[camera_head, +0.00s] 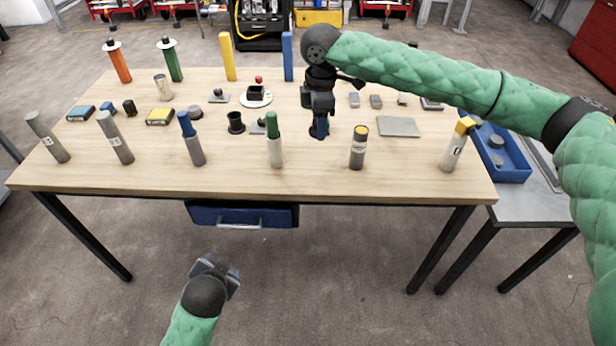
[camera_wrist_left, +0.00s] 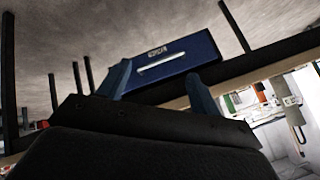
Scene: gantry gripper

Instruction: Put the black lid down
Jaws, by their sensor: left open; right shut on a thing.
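My right gripper (camera_head: 320,130) is low over the middle of the wooden table (camera_head: 420,165), pointing down. It is shut on a small dark piece, taken as the black lid, which its fingers mostly hide. I cannot tell whether that piece touches the tabletop. My left gripper (camera_head: 216,272) is open and empty, in front of and below the table's front edge. Its two spread fingers also show in the left wrist view (camera_wrist_left: 162,90).
A grey bottle with a green top (camera_head: 274,145) and a dark canister (camera_head: 358,148) stand in front of the right gripper. A black flanged cup (camera_head: 235,122) stands to its left. A flat grey plate (camera_head: 398,126) lies right. A blue drawer (camera_head: 242,215) hangs under the table.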

